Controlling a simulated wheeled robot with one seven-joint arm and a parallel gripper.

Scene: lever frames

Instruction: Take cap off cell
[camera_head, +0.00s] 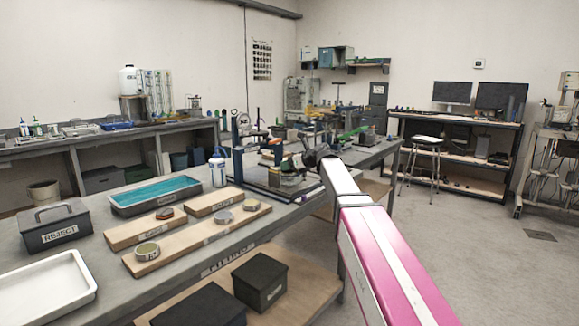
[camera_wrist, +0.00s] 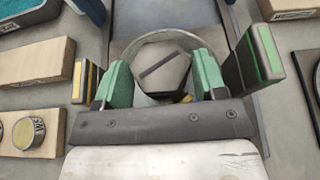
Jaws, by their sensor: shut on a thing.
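The cap, a grey hexagonal piece with a dark slot across its top (camera_wrist: 160,66), sits between the green-padded fingers of my gripper (camera_wrist: 163,82) in the wrist view. The fingers are shut on its sides. A curved grey band arches behind it; the cell's body below is mostly hidden by the cap and fingers, so I cannot tell whether the cap is still seated. In the head view my gripper (camera_head: 297,163) is at the test rig on the bench (camera_head: 262,188), and my arm hides part of it.
Wooden boards with round discs (camera_head: 197,228), a teal-lined tray (camera_head: 126,206), a grey REJECT box (camera_head: 54,237) and a white tray (camera_head: 45,300) occupy the bench's left part. A bottle (camera_head: 218,168) stands near the rig. Upright blocks (camera_wrist: 262,56) flank the fingers closely.

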